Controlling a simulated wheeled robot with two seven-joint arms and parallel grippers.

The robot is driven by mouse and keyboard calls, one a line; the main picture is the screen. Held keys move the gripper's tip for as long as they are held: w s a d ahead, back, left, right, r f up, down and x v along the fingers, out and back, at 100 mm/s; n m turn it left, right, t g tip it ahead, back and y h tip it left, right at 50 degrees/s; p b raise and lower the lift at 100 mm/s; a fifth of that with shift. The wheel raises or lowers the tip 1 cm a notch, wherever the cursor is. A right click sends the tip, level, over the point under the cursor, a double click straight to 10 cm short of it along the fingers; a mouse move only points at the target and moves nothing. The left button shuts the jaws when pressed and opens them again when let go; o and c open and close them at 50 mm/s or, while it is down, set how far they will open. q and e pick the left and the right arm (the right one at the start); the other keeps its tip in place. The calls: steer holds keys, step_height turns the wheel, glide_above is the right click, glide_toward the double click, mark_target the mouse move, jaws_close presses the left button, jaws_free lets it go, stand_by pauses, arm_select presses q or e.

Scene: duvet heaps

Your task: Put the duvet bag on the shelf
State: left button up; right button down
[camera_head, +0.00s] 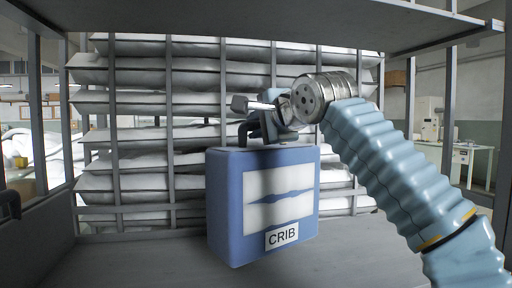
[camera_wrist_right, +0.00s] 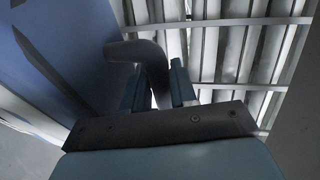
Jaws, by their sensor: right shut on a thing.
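The duvet bag (camera_head: 224,200) is a blue box-shaped bag with a pale window and a "CRIB" label, upright in the middle of the head view. My right gripper (camera_head: 262,125) is at its top and shut on its dark handle (camera_head: 247,131). In the right wrist view the handle (camera_wrist_right: 150,62) runs between the fingers (camera_wrist_right: 160,88), and the bag's blue side (camera_wrist_right: 75,50) fills the upper left. The bag is over the grey shelf board (camera_head: 150,262); I cannot tell whether its base touches it. My left gripper is not in view.
Another shelf board (camera_head: 300,18) spans overhead, above my right arm. Behind the bag, metal bars front several stacked white duvets (camera_head: 140,190). Grey posts (camera_head: 38,120) stand at the left. The board is clear on both sides of the bag.

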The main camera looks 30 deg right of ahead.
mark_target(256, 146)
steer(key=shift+w+d+f, duration=0.1)
steer(key=shift+w+f, duration=0.25)
steer(key=shift+f, duration=0.1)
steer(key=shift+w+f, duration=0.2)
steer(key=shift+f, duration=1.55)
steer(key=c, duration=0.9)
jaws_free()
steer(key=b+v, duration=0.1)
steer(key=v, duration=1.1)
steer(key=shift+b, duration=0.3)
